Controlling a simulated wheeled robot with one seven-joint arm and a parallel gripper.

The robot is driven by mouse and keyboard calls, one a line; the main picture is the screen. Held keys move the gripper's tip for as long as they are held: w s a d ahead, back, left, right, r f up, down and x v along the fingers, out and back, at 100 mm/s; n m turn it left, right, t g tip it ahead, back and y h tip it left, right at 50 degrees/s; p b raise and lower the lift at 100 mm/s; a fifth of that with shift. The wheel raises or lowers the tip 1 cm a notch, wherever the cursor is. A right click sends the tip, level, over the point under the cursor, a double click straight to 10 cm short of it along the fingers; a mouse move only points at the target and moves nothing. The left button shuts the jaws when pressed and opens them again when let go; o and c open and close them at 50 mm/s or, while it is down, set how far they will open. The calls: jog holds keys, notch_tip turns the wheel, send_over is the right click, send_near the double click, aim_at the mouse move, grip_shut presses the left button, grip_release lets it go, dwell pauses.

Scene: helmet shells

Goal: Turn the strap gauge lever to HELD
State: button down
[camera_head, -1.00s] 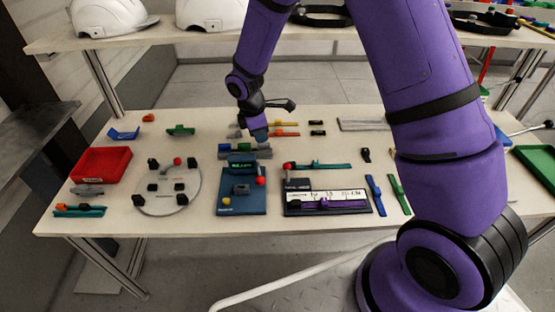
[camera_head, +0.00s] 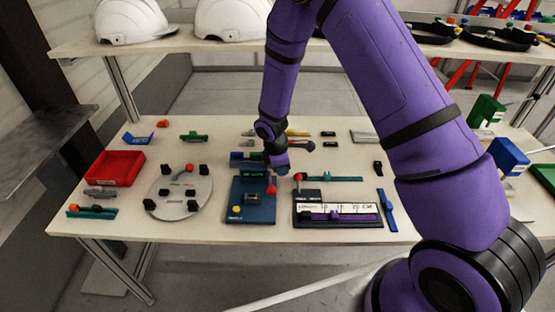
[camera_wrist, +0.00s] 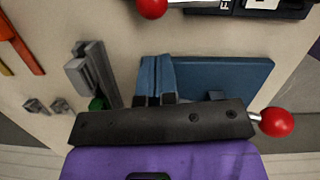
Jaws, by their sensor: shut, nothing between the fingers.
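The strap gauge appears to be the black board (camera_head: 340,221) with a white scale strip and a purple strap; its label is too small to read for certain. Its lever has a red ball (camera_head: 298,177) at the back left corner, which also shows at the top edge of the wrist view (camera_wrist: 152,8). My gripper (camera_head: 281,170) is shut and empty, left of that ball, over the back right of a blue device (camera_head: 252,213). In the wrist view, my blue fingers (camera_wrist: 158,68) are together, and the black gripper body hides part of the device.
The blue device has its own red-ball lever (camera_head: 272,190), close in front of my gripper. A grey disc (camera_head: 180,205) with black blocks and a red tray (camera_head: 114,168) stand left. A teal strap (camera_head: 335,179) lies behind the black board. Helmets (camera_head: 130,20) sit on the shelf.

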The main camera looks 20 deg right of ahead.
aim_at(298, 174)
jog(key=shift+s+d+f, duration=0.1)
jog(key=shift+d+f, duration=0.2)
jog(key=shift+d, duration=0.4)
jog(key=shift+s+d+f, duration=0.1)
jog(key=shift+d+f, duration=0.15)
jog(key=shift+d, duration=0.4)
jog(key=shift+d, duration=0.2)
